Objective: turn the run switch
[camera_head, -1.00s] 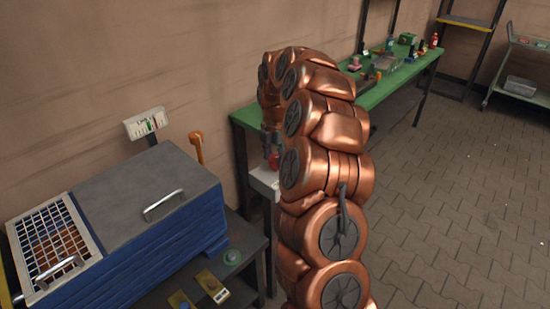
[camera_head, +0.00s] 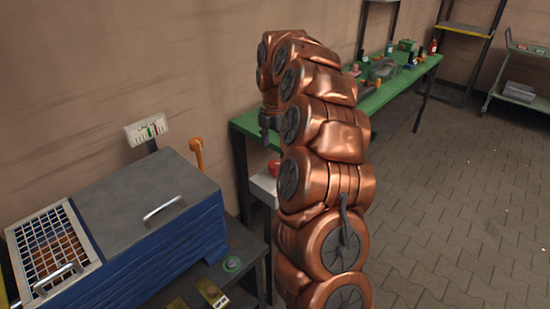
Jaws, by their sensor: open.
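A red knob (camera_head: 274,167) sits on a pale grey box (camera_head: 263,187) beside the green bench, partly hidden behind my arm. I cannot tell for certain whether it is the run switch. A white panel with small red and green marks (camera_head: 146,130) stands behind the blue machine, and an orange lever (camera_head: 197,154) rises at the machine's back right. My gripper (camera_head: 267,137) is a small dark shape hanging from my copper arm, open, above the red knob and apart from it. Its fingers are small and partly hidden.
A blue machine (camera_head: 181,250) with a grey lid and wire grid fills the left. A green bench (camera_head: 384,96) holds several items along the wall. The paved floor at right is clear.

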